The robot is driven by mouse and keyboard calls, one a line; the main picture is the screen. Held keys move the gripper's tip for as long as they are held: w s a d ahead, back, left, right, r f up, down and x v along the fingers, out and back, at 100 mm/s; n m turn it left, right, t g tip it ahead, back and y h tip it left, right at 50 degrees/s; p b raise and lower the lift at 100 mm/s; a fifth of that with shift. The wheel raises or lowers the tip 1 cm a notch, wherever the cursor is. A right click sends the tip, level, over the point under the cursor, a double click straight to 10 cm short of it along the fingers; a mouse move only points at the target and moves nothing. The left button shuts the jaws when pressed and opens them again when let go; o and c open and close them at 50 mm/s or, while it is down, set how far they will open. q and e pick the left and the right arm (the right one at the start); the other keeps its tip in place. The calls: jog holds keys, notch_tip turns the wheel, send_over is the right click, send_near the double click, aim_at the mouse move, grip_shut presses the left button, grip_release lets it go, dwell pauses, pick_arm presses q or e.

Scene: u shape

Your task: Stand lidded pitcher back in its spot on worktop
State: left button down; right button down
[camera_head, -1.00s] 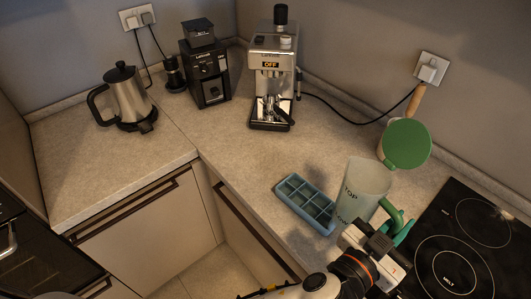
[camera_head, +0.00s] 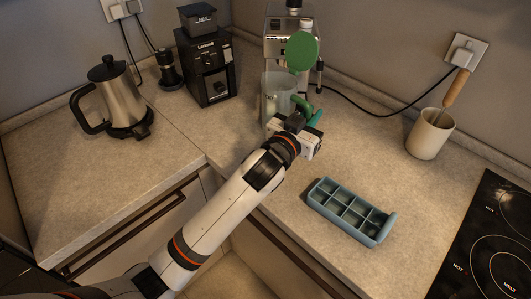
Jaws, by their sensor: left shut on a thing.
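The pitcher (camera_head: 278,88) is a translucent cup with a green handle (camera_head: 302,103). Its round green lid (camera_head: 302,50) stands raised open above the handle side. My left gripper (camera_head: 312,122) is shut on the pitcher at the handle, with the arm coming from the lower left. The pitcher looks roughly upright in front of the silver espresso machine (camera_head: 285,22) and hides much of it. The gripper and arm hide the pitcher's lower part, so I cannot tell whether its base touches the worktop (camera_head: 370,150). My right gripper is not in view.
A blue compartment tray (camera_head: 350,211) lies right of my arm. A white cup (camera_head: 430,134) with a wooden-handled tool stands by the right wall, near the black hob (camera_head: 490,245). A black grinder (camera_head: 207,68) and steel kettle (camera_head: 112,95) stand left. The worktop between tray and cup is clear.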

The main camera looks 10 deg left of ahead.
pick_arm(q)
jog(key=shift+w+a+f, duration=0.15)
jog(key=shift+f, duration=2.3)
jog(key=shift+w+a+f, duration=0.1)
jog(key=shift+f, duration=2.35)
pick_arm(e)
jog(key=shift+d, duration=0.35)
pick_arm(q)
jog(key=shift+f, duration=0.1)
jog(key=c, duration=1.5)
grip_release()
jog(key=shift+o, duration=0.5)
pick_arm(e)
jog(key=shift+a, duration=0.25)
